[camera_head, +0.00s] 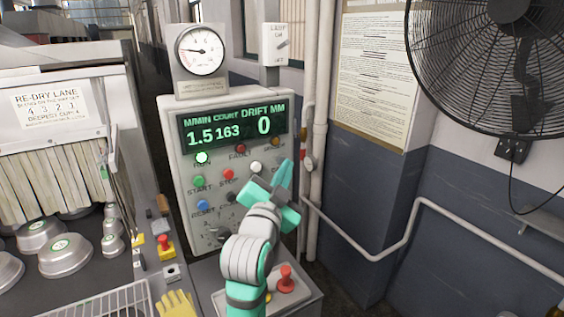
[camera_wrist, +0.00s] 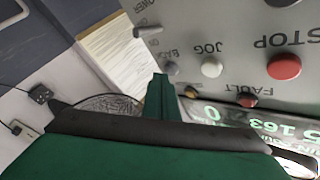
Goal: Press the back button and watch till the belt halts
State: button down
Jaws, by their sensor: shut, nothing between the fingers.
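The control panel (camera_head: 180,125) stands upright in the middle, with a lit display (camera_head: 235,127) reading 1.5 M/MIN, count 163 and drift 0. The green RUN lamp (camera_head: 201,158) is lit. In the wrist view the panel is upside down, and the small grey BACK button (camera_wrist: 172,69) sits beside the white JOG button (camera_wrist: 212,67). In the head view my gripper hides the BACK button. My gripper (camera_head: 286,172) is shut and empty in front of the panel's right side. Its tip (camera_wrist: 159,80) appears close to the BACK button; contact cannot be told.
Metal pans (camera_head: 65,256) lie on the dark belt (camera_head: 87,283) at left, under a RE-DRY LANE sign (camera_head: 52,106). A red mushroom button (camera_head: 286,277) stands below my arm; another (camera_head: 165,242) is beside the belt. A pipe (camera_head: 430,203) and fan (camera_head: 495,60) are at right.

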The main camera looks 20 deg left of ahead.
jog(key=shift+s+d, duration=0.2)
jog(key=shift+d, duration=0.2)
jog(key=shift+s+d, duration=0.8)
jog(key=shift+d, duration=0.15)
jog(key=shift+s+d, duration=0.75)
jog(key=shift+d, duration=0.2)
jog(key=s+d+f+n+g, duration=0.15)
jog(key=s+d+f, duration=0.25)
jog(key=f, duration=0.6)
jog(key=s+d+f+n, duration=0.2)
jog(key=s+d+f, duration=0.15)
jog(key=f, duration=0.75)
jog(key=s+d+f+n, duration=0.2)
jog(key=s+d+f, duration=0.2)
jog(key=f, duration=0.6)
jog(key=s+d+f+g, duration=0.1)
jog(key=s+d+f, duration=0.1)
jog(key=s+f, duration=0.4)
jog(key=s+d+f, duration=0.3)
jog(key=s, duration=0.5)
jog(key=s+d+f+g+h, duration=0.1)
jog(key=s+d+h, duration=0.1)
jog(key=s, duration=1.5)
jog(key=shift+s+d+f, duration=0.15)
jog(key=shift+s+f, duration=0.05)
jog(key=shift+f, duration=0.05)
